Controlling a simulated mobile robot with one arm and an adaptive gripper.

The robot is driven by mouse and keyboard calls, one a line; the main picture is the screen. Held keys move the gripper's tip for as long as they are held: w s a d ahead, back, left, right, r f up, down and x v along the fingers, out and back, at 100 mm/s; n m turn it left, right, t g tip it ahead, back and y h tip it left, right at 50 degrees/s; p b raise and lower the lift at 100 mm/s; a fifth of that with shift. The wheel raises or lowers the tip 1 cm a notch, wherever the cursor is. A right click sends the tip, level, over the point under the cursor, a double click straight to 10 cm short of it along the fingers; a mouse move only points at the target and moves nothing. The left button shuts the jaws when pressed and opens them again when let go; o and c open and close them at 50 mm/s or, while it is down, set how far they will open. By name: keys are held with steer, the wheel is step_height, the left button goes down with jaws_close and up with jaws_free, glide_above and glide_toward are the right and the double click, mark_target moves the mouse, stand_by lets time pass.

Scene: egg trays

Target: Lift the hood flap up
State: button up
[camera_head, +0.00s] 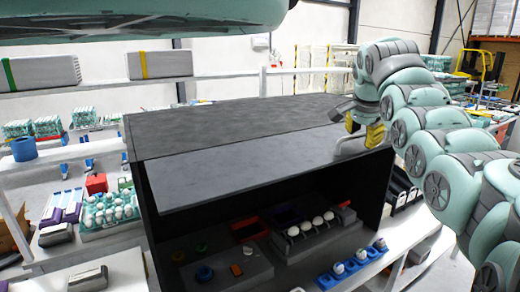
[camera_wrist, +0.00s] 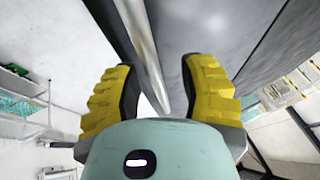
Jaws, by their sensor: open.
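The hood (camera_head: 220,121) is a large dark grey box in the middle of the head view. Its flap (camera_head: 240,168) is a lighter grey panel across the upper front, and the front below it is open. A pale metal bar handle (camera_head: 346,143) is at the flap's right end. My gripper (camera_head: 364,134), with yellow fingers, is at this handle. In the wrist view the handle (camera_wrist: 148,45) runs between the two spread fingers of my gripper (camera_wrist: 163,80). The fingers are open; whether either touches the bar I cannot tell.
Inside the hood are a grey box with coloured knobs (camera_head: 225,278) and a tray with white eggs (camera_head: 317,221). A blue egg holder (camera_head: 352,266) stands at the front edge. Shelves with egg trays (camera_head: 110,213) are at left. Open space lies above the hood.

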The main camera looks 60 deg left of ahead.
steer(key=shift+d+r, duration=0.1)
steer(key=v, duration=0.7)
steer(key=shift+s+r, duration=0.1)
steer(key=shift+r, duration=0.05)
stand_by(0.4)
